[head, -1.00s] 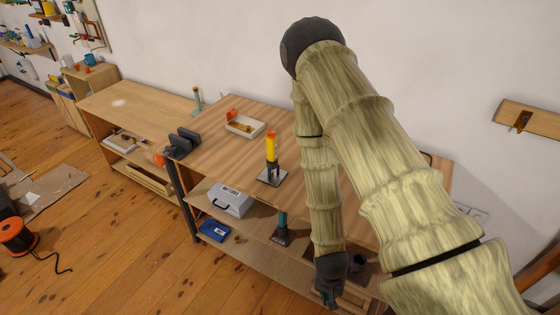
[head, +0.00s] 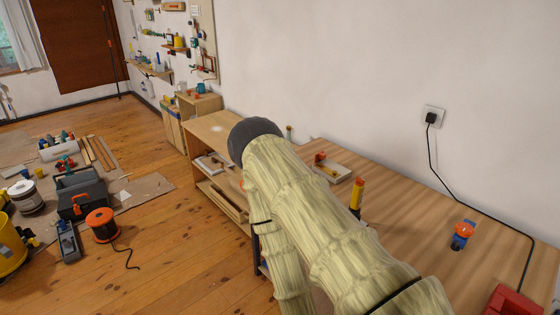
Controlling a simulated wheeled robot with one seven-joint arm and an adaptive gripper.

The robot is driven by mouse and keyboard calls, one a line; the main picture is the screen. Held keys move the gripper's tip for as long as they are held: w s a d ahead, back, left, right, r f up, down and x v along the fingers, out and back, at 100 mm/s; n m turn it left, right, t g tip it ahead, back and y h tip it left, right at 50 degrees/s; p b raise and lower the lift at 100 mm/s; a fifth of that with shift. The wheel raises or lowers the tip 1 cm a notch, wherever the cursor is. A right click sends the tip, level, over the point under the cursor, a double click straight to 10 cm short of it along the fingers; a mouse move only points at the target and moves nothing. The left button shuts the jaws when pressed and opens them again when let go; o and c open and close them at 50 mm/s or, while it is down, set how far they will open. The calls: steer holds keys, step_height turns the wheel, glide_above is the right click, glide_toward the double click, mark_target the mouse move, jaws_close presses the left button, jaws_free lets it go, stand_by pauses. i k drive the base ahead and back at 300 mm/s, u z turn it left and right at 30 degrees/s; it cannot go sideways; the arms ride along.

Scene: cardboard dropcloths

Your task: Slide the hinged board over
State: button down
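A large brown board (head: 80,45) stands upright against the far wall at the upper left, beside a curtained window. A thin dark vertical bar runs along its right part. I cannot make out hinges, and its top is cut off by the frame edge. My arm crosses the lower middle of the view, and its forearm runs down out of the frame. My gripper is out of the picture, so its fingers cannot be seen.
Cardboard sheets (head: 145,190) at left hold a toolbox (head: 82,192), buckets and a cable reel (head: 102,225). Bare plank floor (head: 170,255) lies between.

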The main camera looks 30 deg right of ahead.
mark_target(326, 170)
steer(key=u, duration=0.6)
steer(key=i, duration=2.15)
steer(key=z, duration=2.5)
